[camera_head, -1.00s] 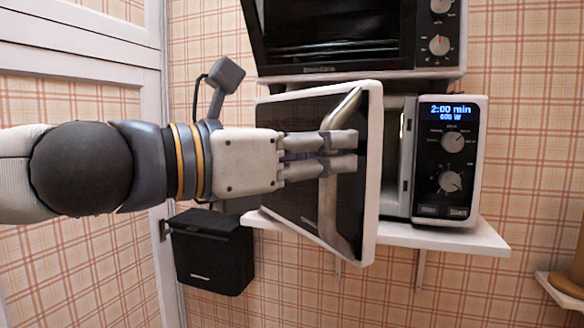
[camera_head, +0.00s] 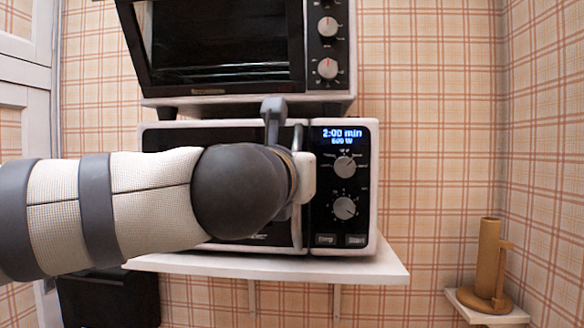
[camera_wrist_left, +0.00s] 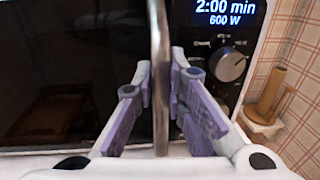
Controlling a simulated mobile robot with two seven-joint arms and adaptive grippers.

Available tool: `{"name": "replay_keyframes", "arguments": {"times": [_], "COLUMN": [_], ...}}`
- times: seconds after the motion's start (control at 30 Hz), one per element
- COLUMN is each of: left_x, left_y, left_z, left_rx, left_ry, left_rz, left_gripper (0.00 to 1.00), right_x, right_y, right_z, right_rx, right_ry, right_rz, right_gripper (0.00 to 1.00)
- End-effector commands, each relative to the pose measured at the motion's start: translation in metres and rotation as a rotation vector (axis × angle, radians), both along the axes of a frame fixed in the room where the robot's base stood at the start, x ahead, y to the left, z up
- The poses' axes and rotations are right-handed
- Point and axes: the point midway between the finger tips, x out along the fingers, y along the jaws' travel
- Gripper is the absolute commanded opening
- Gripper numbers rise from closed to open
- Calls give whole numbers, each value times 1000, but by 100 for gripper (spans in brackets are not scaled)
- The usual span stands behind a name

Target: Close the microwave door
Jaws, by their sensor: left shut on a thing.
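The microwave (camera_head: 322,215) stands on a white shelf, its display lit with "2:00 min 600 W". Its dark door (camera_head: 175,138) lies across the front beside the control panel, flush or nearly so; no open interior shows. The upright metal handle (camera_head: 297,140) is at the door's right edge. My left arm covers much of the door and hides the fingers in the head view. In the left wrist view my left gripper (camera_wrist_left: 160,86) has its purple-padded fingers on either side of the handle (camera_wrist_left: 158,35), shut on it. My right gripper is not in view.
A toaster oven (camera_head: 230,45) sits directly above the microwave. The white shelf (camera_head: 370,268) has some bare room at its right end. A black box (camera_head: 110,300) hangs below left. A brown cylindrical object (camera_head: 488,265) stands on a small shelf at right.

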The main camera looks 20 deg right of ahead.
Motion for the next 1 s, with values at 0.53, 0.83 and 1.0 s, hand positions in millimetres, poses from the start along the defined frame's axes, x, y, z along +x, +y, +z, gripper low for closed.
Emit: {"name": "replay_keyframes", "arguments": {"times": [0.53, 0.83, 1.0], "left_x": [2, 2, -4], "left_y": [-2, -1, 2], "left_z": [0, 0, 0], "left_rx": [-2, 0, 1], "left_ry": [0, 0, 0], "left_rz": [-3, -2, -4], "left_gripper": [0, 32, 32], "right_x": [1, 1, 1], "right_y": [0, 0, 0], "right_z": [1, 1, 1], "right_rx": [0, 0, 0], "right_ry": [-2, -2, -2], "right_rz": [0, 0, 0], "right_gripper": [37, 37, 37]}}
